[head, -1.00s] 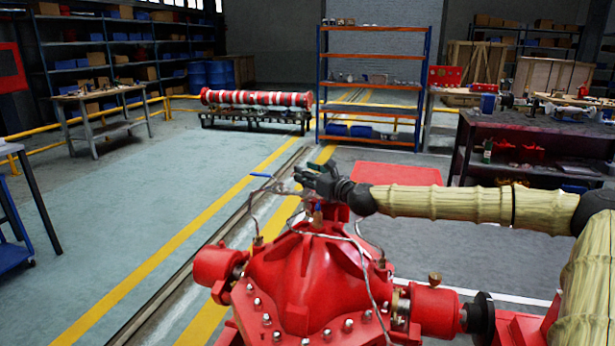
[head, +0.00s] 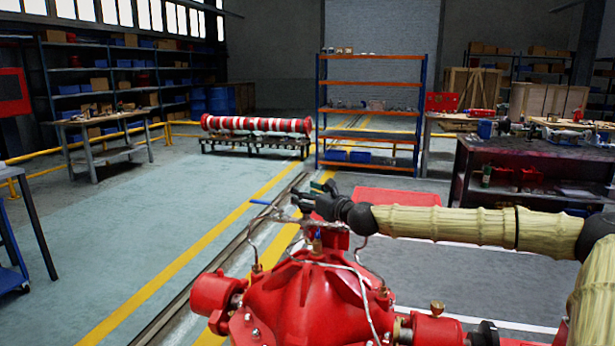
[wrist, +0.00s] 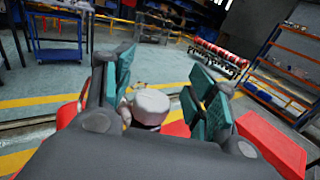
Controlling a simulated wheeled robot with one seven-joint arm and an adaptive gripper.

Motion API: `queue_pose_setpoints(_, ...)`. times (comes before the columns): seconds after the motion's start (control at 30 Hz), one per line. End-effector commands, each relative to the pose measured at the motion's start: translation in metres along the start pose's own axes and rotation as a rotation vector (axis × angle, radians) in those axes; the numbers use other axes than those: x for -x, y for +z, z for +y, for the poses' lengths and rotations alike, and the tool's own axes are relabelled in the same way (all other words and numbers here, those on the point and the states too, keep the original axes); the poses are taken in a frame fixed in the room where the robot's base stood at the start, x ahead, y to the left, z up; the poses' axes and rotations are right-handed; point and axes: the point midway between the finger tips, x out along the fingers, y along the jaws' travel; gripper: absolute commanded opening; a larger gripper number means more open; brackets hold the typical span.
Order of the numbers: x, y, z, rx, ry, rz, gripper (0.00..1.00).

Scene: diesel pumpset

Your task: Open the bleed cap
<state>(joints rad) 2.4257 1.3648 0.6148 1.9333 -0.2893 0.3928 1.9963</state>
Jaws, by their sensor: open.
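A pale, rounded cap (wrist: 150,106), which looks like the bleed cap, shows in the wrist view between the two fingers of my gripper (wrist: 160,98). The fingers are spread, with green pads facing inward on either side of it. I cannot tell whether either pad touches it. In the head view my gripper (head: 318,196) is above the top of the red pump (head: 318,290), with its fingers pointing left and up. The cap cannot be made out there behind the gripper. The cap's lower part is hidden by the gripper body in the wrist view.
A blue lever handle (head: 260,203) sticks out left of my gripper. Thin metal tubes (head: 252,240) rise and bend around the pump top. A brass knob (head: 437,308) stands on the pump's right. An orange shelf rack (head: 368,84) and a dark workbench (head: 535,168) are farther back.

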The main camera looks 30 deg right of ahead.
Motion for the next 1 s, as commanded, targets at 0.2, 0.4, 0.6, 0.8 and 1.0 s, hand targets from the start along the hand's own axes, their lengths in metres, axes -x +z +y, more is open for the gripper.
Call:
queue_pose_setpoints(0.2,0.000,0.030,0.000,0.000,0.001,-0.004,0.57)
queue_pose_setpoints(0.4,0.000,0.053,-0.001,0.000,-0.001,-0.003,0.57)
queue_pose_setpoints(0.6,0.000,0.070,-0.001,0.000,-0.001,-0.002,0.57)
queue_pose_setpoints(0.8,0.000,0.076,-0.001,-0.001,0.000,0.000,0.57)
queue_pose_setpoints(1.0,0.000,0.076,-0.001,-0.001,0.000,0.000,0.57)
